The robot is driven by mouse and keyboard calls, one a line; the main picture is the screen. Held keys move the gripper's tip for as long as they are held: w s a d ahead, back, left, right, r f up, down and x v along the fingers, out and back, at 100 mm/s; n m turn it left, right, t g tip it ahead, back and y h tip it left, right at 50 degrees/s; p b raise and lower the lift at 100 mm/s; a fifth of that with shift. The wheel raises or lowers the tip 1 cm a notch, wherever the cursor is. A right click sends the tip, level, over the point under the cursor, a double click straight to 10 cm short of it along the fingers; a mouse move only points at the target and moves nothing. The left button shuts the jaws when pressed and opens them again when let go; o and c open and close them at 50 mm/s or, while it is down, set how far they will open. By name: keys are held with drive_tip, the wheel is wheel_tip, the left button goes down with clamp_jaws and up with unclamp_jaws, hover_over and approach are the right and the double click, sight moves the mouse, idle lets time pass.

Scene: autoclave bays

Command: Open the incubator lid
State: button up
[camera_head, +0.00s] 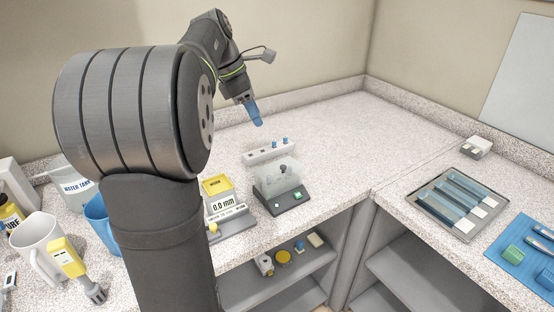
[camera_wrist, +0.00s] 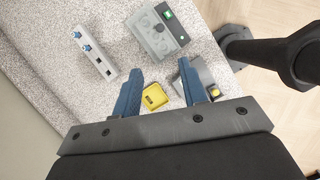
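The incubator (camera_head: 290,201) is a small dark box with a green button and a clear lid (camera_head: 276,174), which appears to be down. It stands near the front edge of the counter. In the wrist view the incubator (camera_wrist: 176,42) is at the top, beyond my fingertips, with its lid (camera_wrist: 152,32) on its left side. My gripper (camera_head: 255,113) hangs above the counter, behind and a little left of the incubator in the head view, not touching it. In the wrist view the blue fingers of my gripper (camera_wrist: 160,70) are spread apart with nothing held between them.
A white strip with blue knobs (camera_head: 262,153) lies behind the incubator. A gauge reading 0.0 mm (camera_head: 228,208) with a yellow block (camera_head: 216,185) stands left of it. A glass-slide tray (camera_head: 435,207) is at right.

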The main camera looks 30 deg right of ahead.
sight(282, 166)
drive_tip(key=x, duration=1.7)
drive_tip(key=shift+f, duration=0.15)
clamp_jaws()
